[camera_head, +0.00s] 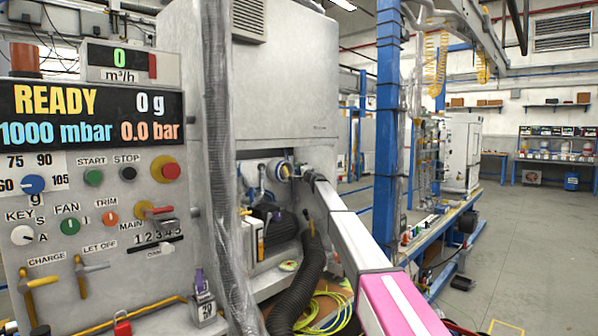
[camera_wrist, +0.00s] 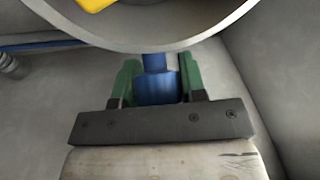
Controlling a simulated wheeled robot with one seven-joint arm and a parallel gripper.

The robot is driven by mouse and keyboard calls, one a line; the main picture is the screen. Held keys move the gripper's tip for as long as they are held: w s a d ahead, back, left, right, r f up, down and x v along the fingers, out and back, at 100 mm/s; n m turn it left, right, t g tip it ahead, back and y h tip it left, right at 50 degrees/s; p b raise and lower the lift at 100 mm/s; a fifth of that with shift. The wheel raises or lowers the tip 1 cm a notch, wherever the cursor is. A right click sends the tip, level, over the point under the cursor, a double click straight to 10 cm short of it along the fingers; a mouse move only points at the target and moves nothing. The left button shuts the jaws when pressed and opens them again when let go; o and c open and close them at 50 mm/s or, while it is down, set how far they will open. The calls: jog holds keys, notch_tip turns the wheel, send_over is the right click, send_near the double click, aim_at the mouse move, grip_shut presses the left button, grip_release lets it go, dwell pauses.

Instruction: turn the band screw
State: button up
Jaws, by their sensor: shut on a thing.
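The band screw (camera_wrist: 157,88) is blue, with a wide round lower part and a narrower neck, just under a grey curved metal band (camera_wrist: 145,46) in the wrist view. My gripper (camera_wrist: 158,68) has green fingers shut on the screw, one on each side. The fingertips lie just below the band's edge. In the head view my gripper (camera_head: 292,172) is at a round, blue-edged fitting (camera_head: 262,173) on the front of the grey machine. The screw itself cannot be made out there.
A control panel (camera_head: 90,190) with knobs and displays fills the left. A plastic-wrapped column (camera_head: 217,130) stands before the machine. A black corrugated hose (camera_head: 298,285) hangs below the fitting. The floor (camera_head: 530,240) at right is open.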

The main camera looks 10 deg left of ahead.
jog(key=shift+m, duration=0.3)
jog(key=m+g+h, duration=0.2)
jog(key=m, duration=0.1)
jog(key=shift+f+m+h, duration=0.3)
jog(key=shift+f, duration=0.05)
jog(key=m+g, duration=0.1)
jog(key=m+g+h, duration=0.1)
jog(key=shift+f+g, duration=0.25)
jog(key=shift+g, duration=0.05)
jog(key=shift+s+f+m+g, duration=0.1)
jog(key=shift+f+m+g, duration=0.05)
jog(key=shift+m+g, duration=0.45)
jog(key=o, duration=0.9)
jog(key=shift+s, duration=0.1)
